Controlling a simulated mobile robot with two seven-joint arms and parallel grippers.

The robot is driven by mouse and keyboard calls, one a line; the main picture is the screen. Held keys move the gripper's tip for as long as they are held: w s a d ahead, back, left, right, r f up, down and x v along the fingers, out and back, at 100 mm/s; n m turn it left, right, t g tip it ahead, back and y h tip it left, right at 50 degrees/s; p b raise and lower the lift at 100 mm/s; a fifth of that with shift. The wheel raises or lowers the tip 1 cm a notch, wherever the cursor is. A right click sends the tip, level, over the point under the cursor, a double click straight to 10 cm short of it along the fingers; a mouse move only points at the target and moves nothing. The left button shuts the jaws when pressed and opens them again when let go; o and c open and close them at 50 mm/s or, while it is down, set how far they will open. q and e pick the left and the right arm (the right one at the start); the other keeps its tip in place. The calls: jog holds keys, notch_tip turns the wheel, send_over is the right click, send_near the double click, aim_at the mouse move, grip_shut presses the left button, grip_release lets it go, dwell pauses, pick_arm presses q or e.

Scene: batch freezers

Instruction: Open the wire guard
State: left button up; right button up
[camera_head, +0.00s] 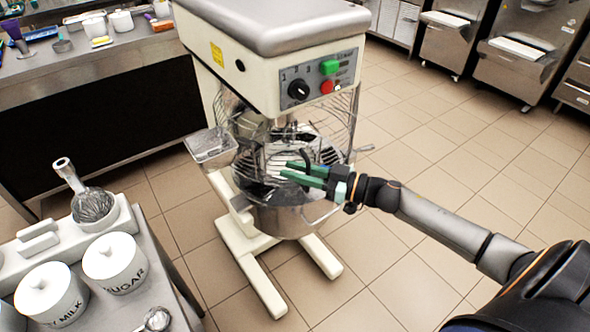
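The wire guard (340,128) is a cage of thin curved metal wires under the head of a cream floor mixer (250,75). It rings the space above the steel bowl (290,220), with wires showing on the left and right. I cannot tell clearly from this view whether its front section is closed. My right gripper (290,173) is at the front of the mixer, above the bowl rim and beside the guard's lower wires. Its two green fingers point left and are apart, with nothing clearly between them. Contact with the guard is unclear. My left gripper is not in view.
A small steel chute (211,146) sticks out at the mixer's left. A table with white canisters (115,262) and a whisk (92,205) stands at the lower left. A counter (95,65) is behind it. Tiled floor to the right is clear.

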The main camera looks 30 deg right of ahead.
jog(key=shift+a, duration=0.1)
jog(key=shift+c, duration=0.3)
grip_shut()
dwell(1.1)
